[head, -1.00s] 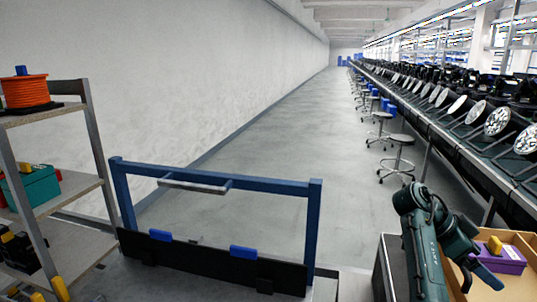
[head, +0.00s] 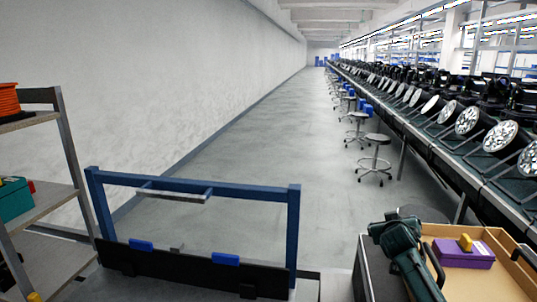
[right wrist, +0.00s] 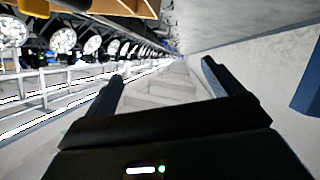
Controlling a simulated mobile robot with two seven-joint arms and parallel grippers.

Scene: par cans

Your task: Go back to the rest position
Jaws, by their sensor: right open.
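My right arm (head: 405,255) is a dark green arm at the lower right of the head view, in front of a tan tray. My right gripper (right wrist: 162,80) shows in the right wrist view with its two dark fingers spread wide and nothing between them. My left arm and left gripper are not in view.
The tan tray (head: 503,238) holds a purple box (head: 465,256) with a yellow thing on top. A blue frame (head: 293,235) with a black panel (head: 190,270) stands ahead. A shelf (head: 70,150) is at left. Stools (head: 375,150) line the lamp bench (head: 440,165); the aisle is clear.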

